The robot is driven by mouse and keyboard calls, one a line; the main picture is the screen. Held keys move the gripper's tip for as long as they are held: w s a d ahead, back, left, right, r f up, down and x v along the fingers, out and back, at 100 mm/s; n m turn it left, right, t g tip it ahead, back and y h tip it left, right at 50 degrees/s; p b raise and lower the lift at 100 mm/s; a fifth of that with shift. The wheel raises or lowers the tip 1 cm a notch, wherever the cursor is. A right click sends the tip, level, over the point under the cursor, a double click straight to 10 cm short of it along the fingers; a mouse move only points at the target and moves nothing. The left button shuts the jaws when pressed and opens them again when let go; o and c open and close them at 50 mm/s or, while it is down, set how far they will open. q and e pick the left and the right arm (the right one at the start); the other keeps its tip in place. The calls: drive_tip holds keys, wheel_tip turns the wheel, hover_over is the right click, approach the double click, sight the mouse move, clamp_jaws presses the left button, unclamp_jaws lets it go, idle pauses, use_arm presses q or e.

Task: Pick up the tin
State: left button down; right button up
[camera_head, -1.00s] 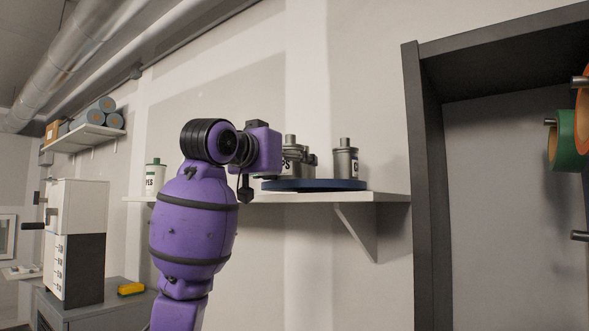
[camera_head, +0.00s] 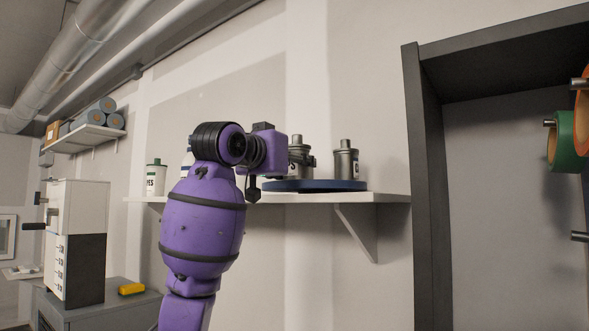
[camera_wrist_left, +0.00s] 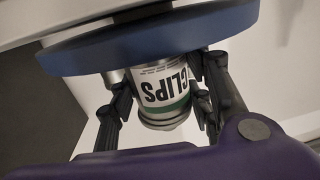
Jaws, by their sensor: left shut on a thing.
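The tin (camera_head: 299,149), a grey metal can with a narrow cap, stands upright over the round blue disc (camera_head: 330,187) on the wall shelf. My left gripper (camera_head: 307,160) is shut on it from the side, and my wrist hides part of it. In the left wrist view, which is upside down, the tin (camera_wrist_left: 163,88) shows a white label reading CLIPS and a green band between the two dark fingers. I cannot tell whether its base touches the disc. My right gripper is not in view.
A similar grey tin (camera_head: 346,163) stands on the disc close to the right. The white shelf (camera_head: 385,198) has a bracket below. A white bottle (camera_head: 155,179) stands at its left end, another partly behind my arm. A dark frame (camera_head: 428,180) rises at right.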

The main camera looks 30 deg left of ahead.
sight(294, 145)
use_arm(q)
drive_tip(key=shift+r, duration=0.15)
drive_tip(key=shift+r, duration=0.45)
drive_tip(key=r, duration=0.3)
drive_tip(key=shift+s, duration=0.35)
drive_tip(key=s+d+r, duration=0.2)
drive_tip(key=s+r, duration=0.7)
drive_tip(key=s, duration=0.4)
drive_tip(key=shift+d, duration=0.4)
